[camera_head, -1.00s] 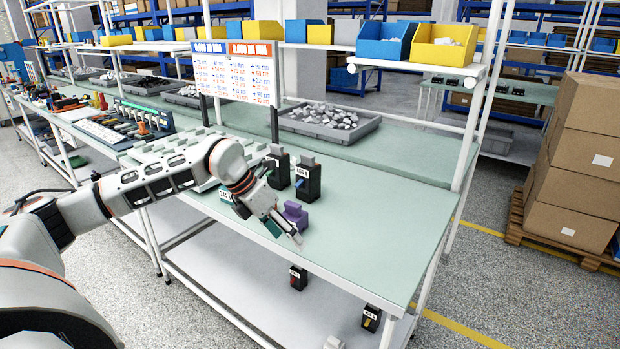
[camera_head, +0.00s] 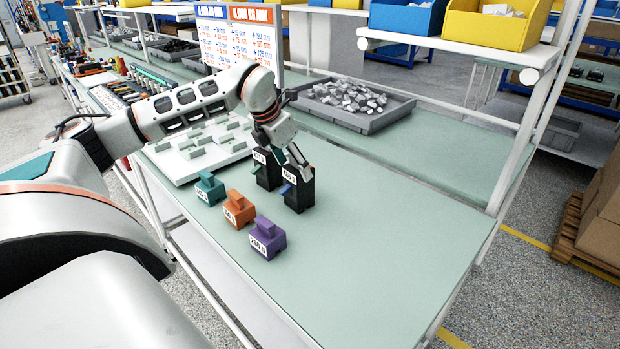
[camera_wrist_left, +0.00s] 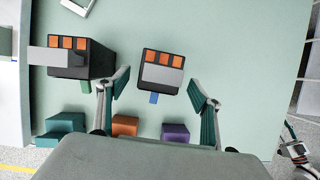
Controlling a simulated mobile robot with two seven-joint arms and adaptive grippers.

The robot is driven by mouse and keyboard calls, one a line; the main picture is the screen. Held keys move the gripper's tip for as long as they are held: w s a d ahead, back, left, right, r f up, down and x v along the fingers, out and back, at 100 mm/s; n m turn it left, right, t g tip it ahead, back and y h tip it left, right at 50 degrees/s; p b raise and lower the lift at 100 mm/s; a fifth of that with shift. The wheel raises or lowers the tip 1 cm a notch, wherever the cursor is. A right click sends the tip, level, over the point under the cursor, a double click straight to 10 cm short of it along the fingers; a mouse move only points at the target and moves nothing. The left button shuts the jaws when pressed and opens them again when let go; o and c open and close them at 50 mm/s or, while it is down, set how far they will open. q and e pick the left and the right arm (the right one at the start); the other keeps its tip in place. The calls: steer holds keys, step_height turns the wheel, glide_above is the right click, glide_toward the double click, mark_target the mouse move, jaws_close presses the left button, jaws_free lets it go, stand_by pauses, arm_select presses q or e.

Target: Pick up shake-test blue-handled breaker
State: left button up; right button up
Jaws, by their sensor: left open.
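The blue-handled breaker (camera_head: 299,192) is a black block standing upright on the green bench top. Its blue handle (camera_head: 286,189) faces the near side and also shows in the left wrist view (camera_wrist_left: 154,98). A second black breaker (camera_head: 264,172) stands just left of it, with a green handle (camera_wrist_left: 87,87) in the wrist view. My left gripper (camera_head: 297,158) is open above the blue-handled breaker, and partly covers it in the head view. In the wrist view its fingers (camera_wrist_left: 157,84) are spread, with that breaker (camera_wrist_left: 161,72) between and beyond them. My right gripper is out of view.
Teal (camera_head: 209,189), orange (camera_head: 238,209) and purple (camera_head: 267,238) blocks stand in front of the breakers. A white slotted board (camera_head: 180,165) lies to the left. A grey bin of metal pieces (camera_head: 350,105) is behind. The bench top's right side (camera_head: 400,220) is clear.

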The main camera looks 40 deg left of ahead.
arm_select(q)
steer(key=shift+x, duration=1.2)
steer(key=shift+w+x, duration=0.25)
steer(key=shift+x, duration=1.05)
steer(key=shift+w+x, duration=0.25)
steer(key=shift+x, duration=1.05)
steer(key=shift+r, duration=0.2)
steer(key=c, duration=1.6)
